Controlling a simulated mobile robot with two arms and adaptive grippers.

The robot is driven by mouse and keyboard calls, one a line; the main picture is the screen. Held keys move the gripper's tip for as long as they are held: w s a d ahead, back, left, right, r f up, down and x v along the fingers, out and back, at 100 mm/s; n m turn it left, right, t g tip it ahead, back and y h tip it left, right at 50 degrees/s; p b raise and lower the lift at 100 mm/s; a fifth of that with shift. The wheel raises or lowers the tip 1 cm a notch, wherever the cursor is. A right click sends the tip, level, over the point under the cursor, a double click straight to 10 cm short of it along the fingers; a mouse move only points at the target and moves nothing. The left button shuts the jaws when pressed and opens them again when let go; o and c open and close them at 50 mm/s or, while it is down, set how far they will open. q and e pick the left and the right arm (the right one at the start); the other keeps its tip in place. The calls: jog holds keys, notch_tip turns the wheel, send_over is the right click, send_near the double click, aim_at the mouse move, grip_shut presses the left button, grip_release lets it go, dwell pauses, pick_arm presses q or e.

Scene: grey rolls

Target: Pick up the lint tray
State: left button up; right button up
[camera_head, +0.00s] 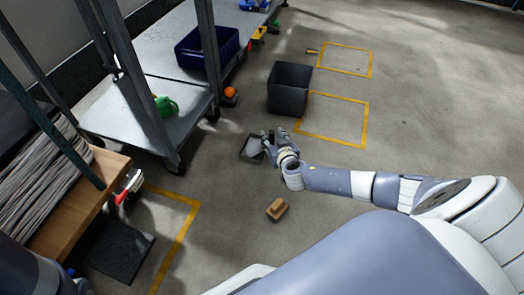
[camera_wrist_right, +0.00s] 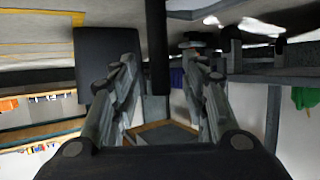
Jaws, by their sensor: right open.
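The lint tray (camera_head: 253,147), a flat dark frame with a light grey middle, is on or just above the floor in the head view. My right gripper (camera_head: 270,141) is at the tray's right side, with its fingers close to the tray's edge. In the right wrist view my right gripper (camera_wrist_right: 160,95) has its fingers spread apart. A grey piece with a tan edge shows between them; I cannot tell whether it is the tray or if the fingers touch it. My left gripper is not in view.
A dark open bin (camera_head: 289,92) stands on the floor beyond the gripper. A brown block (camera_head: 277,208) lies nearer to me. A metal shelf cart (camera_head: 150,120) holds a blue crate (camera_head: 195,56) and a green item (camera_head: 166,106). Yellow floor outlines surround clear floor on the right.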

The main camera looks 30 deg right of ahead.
jog(key=shift+b+x, duration=0.4)
jog(key=shift+x, duration=0.7)
grip_shut()
jog(key=shift+r, duration=0.1)
